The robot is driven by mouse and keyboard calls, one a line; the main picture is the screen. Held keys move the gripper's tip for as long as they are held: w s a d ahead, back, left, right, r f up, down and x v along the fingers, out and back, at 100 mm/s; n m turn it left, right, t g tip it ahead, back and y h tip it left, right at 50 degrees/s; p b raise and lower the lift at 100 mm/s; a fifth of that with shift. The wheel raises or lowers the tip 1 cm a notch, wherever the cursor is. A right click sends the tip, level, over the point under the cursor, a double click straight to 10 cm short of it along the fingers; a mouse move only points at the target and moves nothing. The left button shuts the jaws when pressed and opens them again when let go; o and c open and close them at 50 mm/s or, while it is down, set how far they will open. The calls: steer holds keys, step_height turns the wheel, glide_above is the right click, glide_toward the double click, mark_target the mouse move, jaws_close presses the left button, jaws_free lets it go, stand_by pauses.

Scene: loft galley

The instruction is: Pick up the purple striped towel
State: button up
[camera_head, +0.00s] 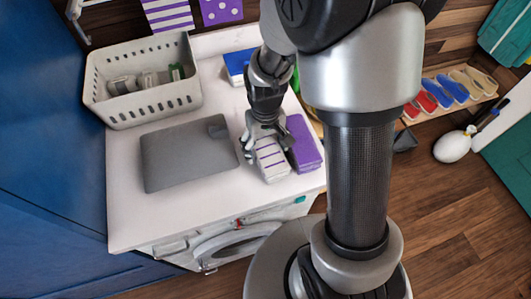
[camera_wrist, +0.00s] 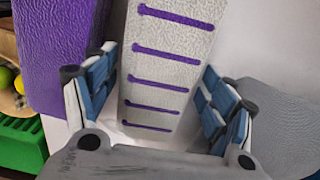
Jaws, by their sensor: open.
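The purple striped towel (camera_head: 271,160) is a folded white-grey block with purple stripes, lying near the front right of the white counter. It also shows in the wrist view (camera_wrist: 165,70), running between my fingers. My gripper (camera_head: 262,138) is right above the towel's far end, and in the wrist view my gripper (camera_wrist: 158,100) has its fingers open on either side of the towel, with gaps visible. A plain purple folded towel (camera_head: 303,143) lies just right of the striped one; it appears at the left in the wrist view (camera_wrist: 62,50), close to one finger.
A grey flat slab (camera_head: 185,155) lies left of the towels on the white counter (camera_head: 125,215). A white perforated basket (camera_head: 150,108) with small items stands at the back left. A blue item (camera_head: 238,66) lies behind my gripper. A washing machine (camera_head: 235,245) is below.

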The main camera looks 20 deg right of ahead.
mark_target(266, 147)
steer(key=shift+c, duration=0.4)
steer(key=c, duration=1.2)
steer(key=shift+o, duration=0.2)
steer(key=shift+r, duration=0.15)
step_height(266, 147, up, 20)
steer(key=p, duration=0.6)
steer(key=o, duration=0.6)
steer(key=c, duration=0.4)
steer(key=shift+s, duration=0.1)
